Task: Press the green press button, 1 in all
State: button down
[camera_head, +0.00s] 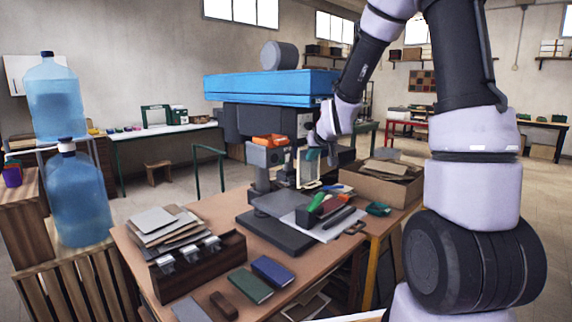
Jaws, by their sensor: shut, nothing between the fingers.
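The press (272,122) stands on the workbench, with a blue top (270,86) and a grey base plate. My gripper (318,150) is shut and empty at the right side of the press, below the blue top. A small teal-green patch (311,154) shows right at its fingertips. I cannot tell whether this is the green press button or whether the fingers touch it. My gripper and wrist hide part of the press's right side.
The workbench (213,281) holds a stack of covers (163,229), a dark wooden rack (197,267), green (250,285) and blue (272,270) books, and a tool holder (322,209). A cardboard box (375,185) stands right of the press. Blue water bottles (80,205) stand at left.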

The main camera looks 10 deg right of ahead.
aim_at(282, 161)
jog(key=shift+n+t, duration=0.3)
jog(key=w+f, duration=0.2)
jog(key=f, duration=0.1)
jog(key=w+f, duration=0.1)
jog(key=f, duration=0.1)
jog(key=w+a, duration=0.5)
jog(key=w, duration=0.2)
jog(key=shift+a, duration=0.15)
dwell(2.0)
jog(key=shift+w+a, duration=0.25)
jog(key=shift+w, duration=0.1)
jog(key=shift+w+a, duration=0.3)
jog(key=shift+w, duration=0.15)
dwell(0.8)
jog(key=shift+s+d, duration=0.1)
jog(key=shift+s, duration=0.05)
jog(key=shift+s+d, duration=0.45)
jog(key=shift+s, duration=0.2)
jog(key=shift+s+d, duration=0.1)
